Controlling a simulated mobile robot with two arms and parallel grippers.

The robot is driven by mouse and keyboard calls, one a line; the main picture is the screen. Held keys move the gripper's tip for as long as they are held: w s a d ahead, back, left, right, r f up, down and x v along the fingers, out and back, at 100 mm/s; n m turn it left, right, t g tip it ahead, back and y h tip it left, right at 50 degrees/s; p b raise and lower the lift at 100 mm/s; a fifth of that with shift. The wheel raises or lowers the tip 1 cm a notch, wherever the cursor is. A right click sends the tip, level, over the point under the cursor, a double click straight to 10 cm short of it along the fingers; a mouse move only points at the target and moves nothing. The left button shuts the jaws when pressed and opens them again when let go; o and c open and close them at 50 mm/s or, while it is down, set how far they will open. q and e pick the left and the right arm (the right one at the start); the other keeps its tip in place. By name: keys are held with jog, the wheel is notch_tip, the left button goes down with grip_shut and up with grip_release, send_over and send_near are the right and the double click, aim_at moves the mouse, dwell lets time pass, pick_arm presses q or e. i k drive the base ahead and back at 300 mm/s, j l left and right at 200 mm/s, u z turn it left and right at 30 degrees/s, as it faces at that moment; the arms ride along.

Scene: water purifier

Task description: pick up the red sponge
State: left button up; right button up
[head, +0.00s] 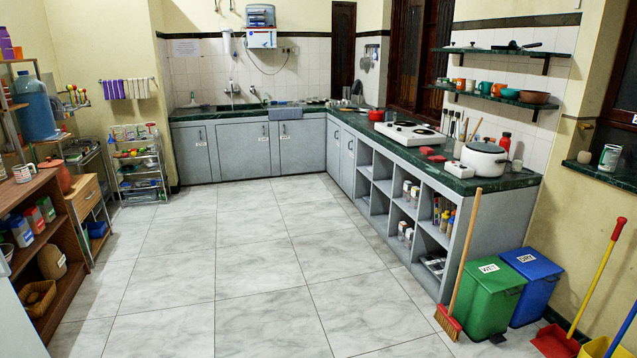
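Two small flat red things lie on the dark green right-hand counter (385,131), between the white gas stove and the white pot. One red block (427,151) is a little farther back, and the other red block (437,158) is just in front of it. Either looks like it could be the red sponge; they are too small to tell which. Neither of my grippers is in view.
The tiled floor (265,265) is clear in the middle. A white stove (411,133) and a white pot (484,158) stand on the right counter. A broom (465,260), green bin (488,300) and blue bin (532,285) stand at its near end. Wooden shelves (65,215) line the left.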

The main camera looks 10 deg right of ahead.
aim_at(427, 150)
jog(key=i, duration=1.15)
jog(key=i+z, duration=0.15)
jog(key=i, duration=1)
jog(key=i+z, duration=0.15)
jog(key=i, duration=0.65)
jog(key=i+z, duration=0.15)
jog(key=i, duration=0.6)
jog(key=i+j+z, duration=0.15)
jog(key=i, duration=0.65)
